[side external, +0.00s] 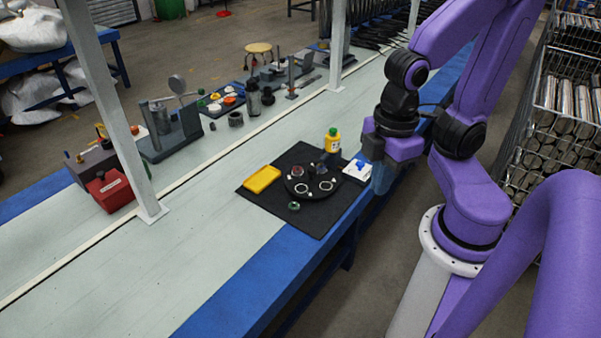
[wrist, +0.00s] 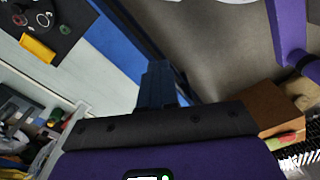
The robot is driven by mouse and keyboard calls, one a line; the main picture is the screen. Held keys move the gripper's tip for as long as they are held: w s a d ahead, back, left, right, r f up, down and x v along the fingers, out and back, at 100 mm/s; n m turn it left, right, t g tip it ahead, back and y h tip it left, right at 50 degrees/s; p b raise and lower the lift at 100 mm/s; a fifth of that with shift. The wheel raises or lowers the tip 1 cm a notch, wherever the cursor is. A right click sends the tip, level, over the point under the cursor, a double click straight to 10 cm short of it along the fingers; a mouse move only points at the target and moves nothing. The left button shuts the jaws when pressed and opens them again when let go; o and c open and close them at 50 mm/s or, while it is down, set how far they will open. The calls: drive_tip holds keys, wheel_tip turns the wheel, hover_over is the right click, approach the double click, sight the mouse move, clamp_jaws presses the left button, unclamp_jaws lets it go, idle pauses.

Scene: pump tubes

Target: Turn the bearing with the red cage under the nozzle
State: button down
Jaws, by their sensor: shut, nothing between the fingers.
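A black round turntable (side external: 312,184) stands on the black mat (side external: 272,203) and carries several ring-shaped bearings. The bearing with the red cage (side external: 297,170) appears to be at its back left. In the wrist view, a reddish ring (wrist: 19,19) shows on the turntable at the top left corner. A small dark upright part, perhaps the nozzle (side external: 321,165), stands at the turntable's back; its tip is too small to make out. My gripper (side external: 381,186) is shut and empty, to the right of the mat by the table's blue edge, apart from the turntable. Its fingers (wrist: 155,84) point away in the wrist view.
A yellow tray (side external: 261,179) lies left of the turntable, a yellow bottle (side external: 333,142) stands behind it, and a white pad with a blue item (side external: 357,169) lies to its right. A green ring (side external: 293,206) lies in front. White posts (side external: 112,105) rise from the table.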

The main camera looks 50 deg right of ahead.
idle(0.3)
drive_tip(key=c, duration=1)
unclamp_jaws()
drive_tip(key=shift+w+a, duration=0.1)
drive_tip(key=shift+w, duration=0.15)
drive_tip(key=o, duration=0.3)
drive_tip(key=w+a, duration=0.1)
drive_tip(key=w, duration=0.5)
drive_tip(key=shift+a+f, duration=0.15)
drive_tip(key=shift+a, duration=0.1)
drive_tip(key=w+d+f+m, duration=0.1)
drive_tip(key=w+d+f, duration=0.25)
drive_tip(key=w, duration=0.75)
drive_tip(key=w+d+f, duration=0.2)
drive_tip(key=w+d, duration=0.2)
drive_tip(key=w, duration=0.6)
hover_over(312, 169)
wheel_tip(312, 169, down, 13)
drive_tip(key=shift+m+h, duration=0.4)
wheel_tip(312, 169, down, 16)
drive_tip(key=shift+w+f, duration=0.1)
